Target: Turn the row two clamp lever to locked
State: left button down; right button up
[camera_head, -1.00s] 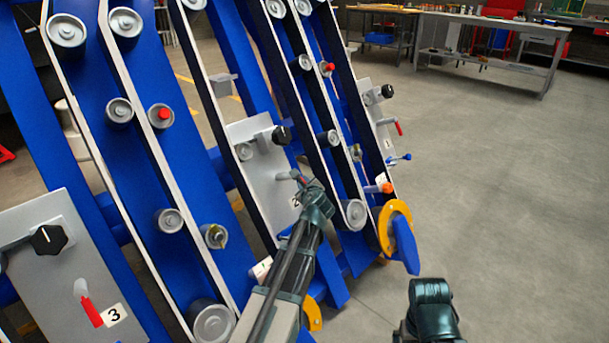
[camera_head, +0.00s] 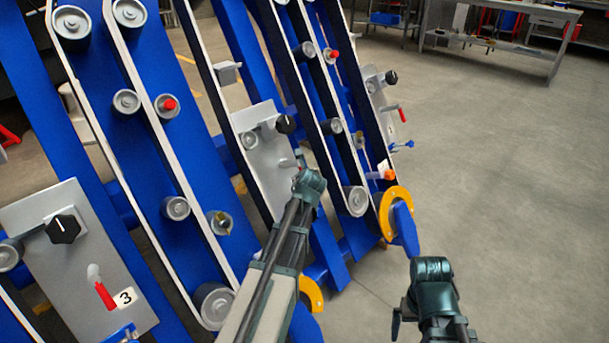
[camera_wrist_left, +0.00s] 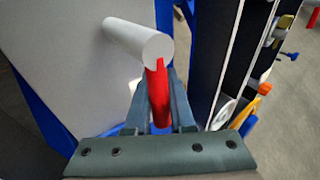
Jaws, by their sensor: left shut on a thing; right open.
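The row two panel (camera_head: 262,150) is a grey plate with a black knob (camera_head: 285,124) near its top. In the left wrist view the red clamp lever (camera_wrist_left: 158,92) hangs down from a light grey round pivot post (camera_wrist_left: 142,40). My left gripper (camera_wrist_left: 158,112) is shut on this lever, with a finger on each side. In the head view my left gripper (camera_head: 308,182) is at the panel's lower right and hides the lever handle. My right gripper (camera_head: 430,280) is low at right, away from the machine, and open; its fingertips are hard to make out.
The row three panel (camera_head: 75,262), with its own red lever (camera_head: 105,295), stands at left. Another panel with a red lever (camera_head: 402,114) is further right. An orange ring (camera_head: 395,212) sits at the frame's foot. Open floor lies at right, before a workbench (camera_head: 500,42).

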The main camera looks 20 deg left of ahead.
pick_arm(q)
jog(key=c, duration=0.8)
grip_release()
jog(key=shift+o, duration=0.2)
jog(key=p+v, duration=0.7)
jog(key=v, duration=0.7)
jog(key=shift+f, duration=0.1)
